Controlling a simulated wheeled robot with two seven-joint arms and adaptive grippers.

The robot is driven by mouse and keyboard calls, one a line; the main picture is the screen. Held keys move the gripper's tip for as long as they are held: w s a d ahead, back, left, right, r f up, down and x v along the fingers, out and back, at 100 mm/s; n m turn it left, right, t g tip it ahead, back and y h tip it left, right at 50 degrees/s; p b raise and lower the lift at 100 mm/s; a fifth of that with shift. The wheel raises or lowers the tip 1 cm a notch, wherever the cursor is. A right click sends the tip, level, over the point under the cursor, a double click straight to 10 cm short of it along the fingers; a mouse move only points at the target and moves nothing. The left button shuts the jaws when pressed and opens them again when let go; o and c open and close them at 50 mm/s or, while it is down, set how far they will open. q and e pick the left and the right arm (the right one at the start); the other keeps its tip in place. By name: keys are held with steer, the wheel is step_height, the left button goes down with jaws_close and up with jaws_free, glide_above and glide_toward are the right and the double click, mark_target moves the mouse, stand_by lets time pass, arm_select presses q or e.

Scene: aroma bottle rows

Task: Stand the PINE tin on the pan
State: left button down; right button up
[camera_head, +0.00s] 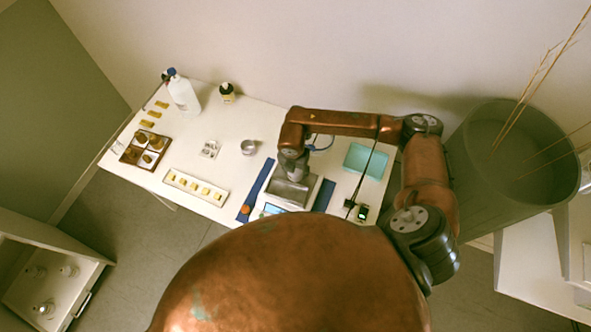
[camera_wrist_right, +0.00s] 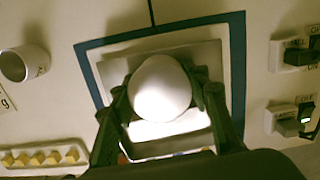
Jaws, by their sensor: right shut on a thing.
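My right gripper (camera_head: 292,173) is above the steel pan (camera_head: 290,192) of the scale in the head view. In the right wrist view, its fingers are shut on a smooth white round-topped tin (camera_wrist_right: 161,88). No lettering on the tin shows, so I cannot read whether it says PINE. The square pan (camera_wrist_right: 205,52) is behind the tin in that view, within a blue border. The tin's lower end is hidden, so I cannot tell whether it touches the pan. My left gripper is not in view.
Bottles (camera_head: 183,93) stand at the back left.

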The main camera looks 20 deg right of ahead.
steer(key=shift+f, duration=0.15)
steer(key=o, duration=1.2)
steer(key=r, duration=0.8)
steer(key=s+a+r+b, duration=0.1)
steer(key=r, duration=0.3)
steer(key=shift+r, duration=0.15)
